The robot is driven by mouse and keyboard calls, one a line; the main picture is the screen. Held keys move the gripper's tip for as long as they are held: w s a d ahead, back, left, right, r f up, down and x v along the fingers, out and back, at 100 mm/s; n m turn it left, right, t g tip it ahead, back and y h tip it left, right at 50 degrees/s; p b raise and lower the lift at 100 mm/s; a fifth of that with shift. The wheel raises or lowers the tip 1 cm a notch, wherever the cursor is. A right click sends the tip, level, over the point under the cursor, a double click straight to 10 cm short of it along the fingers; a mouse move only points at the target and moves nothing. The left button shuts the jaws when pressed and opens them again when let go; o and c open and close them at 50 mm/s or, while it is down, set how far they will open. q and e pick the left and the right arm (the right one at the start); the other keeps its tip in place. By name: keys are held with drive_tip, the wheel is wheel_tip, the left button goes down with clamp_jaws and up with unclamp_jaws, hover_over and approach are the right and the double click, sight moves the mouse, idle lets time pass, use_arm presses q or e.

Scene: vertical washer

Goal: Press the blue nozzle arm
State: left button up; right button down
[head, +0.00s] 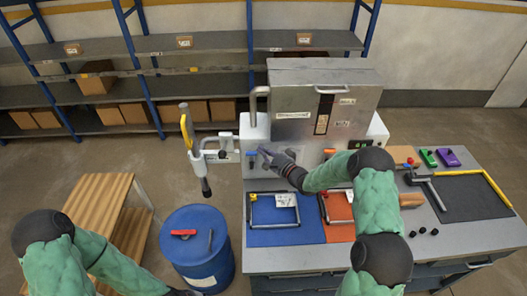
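The washer (322,95) is a grey metal box with a handled lid on a white housing at the back of the bench. A small blue part (251,153), perhaps the blue nozzle arm, shows on the housing's left front. My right gripper (264,152) is just right of it, in front of the washer; I cannot tell whether they touch. Its fingers are small and dark, so their opening is unclear. My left arm reaches down to the bottom edge, where its gripper is cut off.
A yellow-handled fixture (186,125) sticks out left of the washer. A blue drum (196,258) with a red-handled tool stands left of the bench. Framed parts lie on a blue mat (275,237) and an orange mat (340,232). A wooden bench (95,205) is at left.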

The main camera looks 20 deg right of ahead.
drive_tip(key=shift+s+a+f+n+t+b, duration=0.15)
drive_tip(key=shift+s+f+n+t+b, duration=0.15)
drive_tip(key=shift+s+b, duration=0.5)
drive_tip(key=s+a+f+n+t+y+b, duration=0.2)
drive_tip(key=s+f+b, duration=0.6)
drive_tip(key=b, duration=0.6)
drive_tip(key=shift+s+a+n+t+y+b, duration=0.4)
drive_tip(key=shift+s+a+n+y, duration=0.15)
drive_tip(key=shift+s+n, duration=0.5)
drive_tip(key=shift+w+f, duration=0.1)
drive_tip(key=s+d, duration=0.6)
drive_tip(key=s, duration=0.5)
drive_tip(key=shift+s+d+f, duration=0.15)
drive_tip(key=shift+s+f, duration=0.1)
drive_tip(key=shift+s, duration=0.1)
